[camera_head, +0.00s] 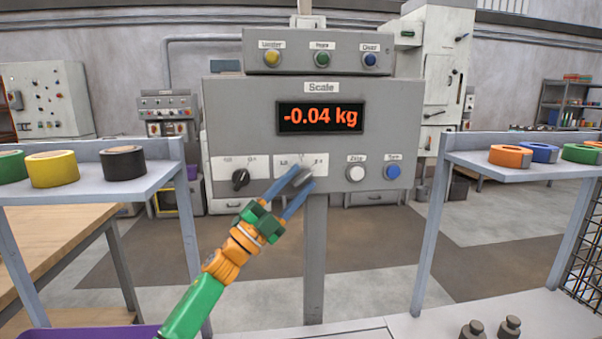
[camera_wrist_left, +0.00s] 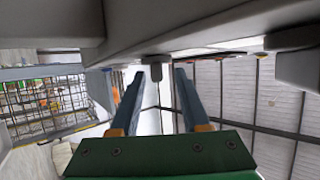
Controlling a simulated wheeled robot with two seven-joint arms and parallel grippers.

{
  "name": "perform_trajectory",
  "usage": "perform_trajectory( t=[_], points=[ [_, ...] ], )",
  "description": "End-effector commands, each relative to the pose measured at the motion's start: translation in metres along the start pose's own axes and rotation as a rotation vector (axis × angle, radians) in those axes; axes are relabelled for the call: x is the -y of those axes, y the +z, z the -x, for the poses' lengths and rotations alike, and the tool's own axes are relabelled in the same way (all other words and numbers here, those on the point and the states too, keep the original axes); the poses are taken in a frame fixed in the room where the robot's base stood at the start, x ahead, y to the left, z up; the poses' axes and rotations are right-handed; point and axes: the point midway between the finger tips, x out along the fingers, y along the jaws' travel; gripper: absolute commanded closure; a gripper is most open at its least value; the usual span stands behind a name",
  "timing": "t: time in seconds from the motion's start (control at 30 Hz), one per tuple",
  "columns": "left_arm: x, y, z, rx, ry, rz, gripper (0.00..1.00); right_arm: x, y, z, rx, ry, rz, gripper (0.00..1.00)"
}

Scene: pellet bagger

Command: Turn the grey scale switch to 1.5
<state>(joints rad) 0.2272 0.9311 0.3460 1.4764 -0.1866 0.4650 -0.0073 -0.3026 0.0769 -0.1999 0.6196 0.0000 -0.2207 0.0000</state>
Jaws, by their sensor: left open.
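The scale box (camera_head: 410,110) shows -0.04 kg in orange digits on its display (camera_head: 319,117). The grey scale switch (camera_head: 302,178) sits on a white label plate below the display, partly hidden by my fingers. The plate's small numbers are too small or covered to read surely, and I cannot tell the switch's setting. My left gripper (camera_head: 304,176) is open, its two blue fingers reaching up to the switch, one on each side. In the left wrist view the grey knob (camera_wrist_left: 156,70) shows between the open fingertips, with gaps visible. My right gripper is not in view.
A black knob (camera_head: 240,179) is left of the grey switch. White (camera_head: 356,173) and blue (camera_head: 393,172) buttons are to its right. A box with yellow, green and blue buttons (camera_head: 319,53) stands above. Shelves with tape rolls flank the post (camera_head: 315,260).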

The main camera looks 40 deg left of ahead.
Motion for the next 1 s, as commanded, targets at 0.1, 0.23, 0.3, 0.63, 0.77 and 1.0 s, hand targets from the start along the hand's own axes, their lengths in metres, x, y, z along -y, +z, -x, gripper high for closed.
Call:
perform_trajectory(
  t=[0.1,0.23,0.3,0.63,0.77,1.0],
  points=[
    [0.0018,-0.0005,-0.012,0.0,-0.001,0.002,0.54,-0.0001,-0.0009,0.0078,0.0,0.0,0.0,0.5],
    [0.0,-0.0001,-0.0159,0.0,0.001,0.001,0.54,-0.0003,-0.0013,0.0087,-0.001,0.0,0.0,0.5],
    [-0.0008,0.0,-0.0161,0.0,0.001,0.001,0.54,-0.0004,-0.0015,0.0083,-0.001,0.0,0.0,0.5],
    [-0.0013,0.0001,-0.0156,0.0,0.002,0.001,1.0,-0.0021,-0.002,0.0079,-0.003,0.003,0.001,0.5],
    [-0.0014,0.0001,-0.0155,0.001,0.002,0.001,1.0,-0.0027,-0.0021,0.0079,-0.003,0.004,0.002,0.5],
    [-0.0032,0.0007,-0.0141,0.001,-0.018,0.01,1.0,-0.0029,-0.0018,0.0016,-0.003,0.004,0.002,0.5]
  ],
)
